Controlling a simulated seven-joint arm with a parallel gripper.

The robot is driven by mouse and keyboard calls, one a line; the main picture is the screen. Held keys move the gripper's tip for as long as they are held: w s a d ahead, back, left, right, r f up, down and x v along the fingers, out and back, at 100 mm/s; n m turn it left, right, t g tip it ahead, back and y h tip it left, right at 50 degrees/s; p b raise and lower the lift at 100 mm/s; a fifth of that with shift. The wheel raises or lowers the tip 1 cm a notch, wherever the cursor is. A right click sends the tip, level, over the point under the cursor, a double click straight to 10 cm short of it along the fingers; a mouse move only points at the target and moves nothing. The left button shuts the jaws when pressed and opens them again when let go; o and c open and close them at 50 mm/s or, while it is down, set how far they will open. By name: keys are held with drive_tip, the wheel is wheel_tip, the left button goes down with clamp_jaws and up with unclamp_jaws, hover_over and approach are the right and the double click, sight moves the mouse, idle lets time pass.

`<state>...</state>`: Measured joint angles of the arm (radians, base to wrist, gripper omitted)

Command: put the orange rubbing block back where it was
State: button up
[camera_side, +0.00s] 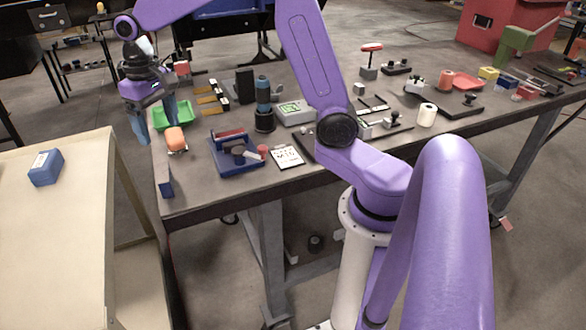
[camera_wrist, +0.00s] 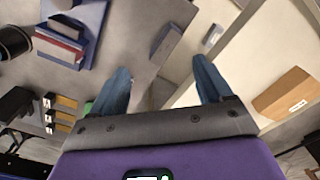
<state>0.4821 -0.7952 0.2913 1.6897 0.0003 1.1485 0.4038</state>
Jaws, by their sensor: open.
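The orange block (camera_side: 176,139), rounded on top, rests on the table near its left end, just in front of the green tray (camera_side: 175,114). My gripper (camera_side: 155,122) hangs above that end of the table, its blue fingers pointing down, spread and empty.
A blue holder (camera_side: 236,158) stands right of the block.

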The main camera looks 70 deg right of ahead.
drive_tip(key=s+a+n, duration=0.4)
drive_tip(key=s+n, duration=0.3)
drive_tip(key=s, duration=1)
drive_tip(key=s+d+f+n, duration=0.2)
drive_tip(key=s+n, duration=0.1)
drive_tip(key=s, duration=0.3)
drive_tip(key=s+d+f+n, duration=0.1)
drive_tip(key=s+f+n, duration=0.1)
drive_tip(key=s, duration=0.5)
drive_tip(key=shift+s+d+n, duration=0.3)
drive_tip(key=shift+d+n, duration=0.1)
drive_tip(key=shift+n, duration=0.4)
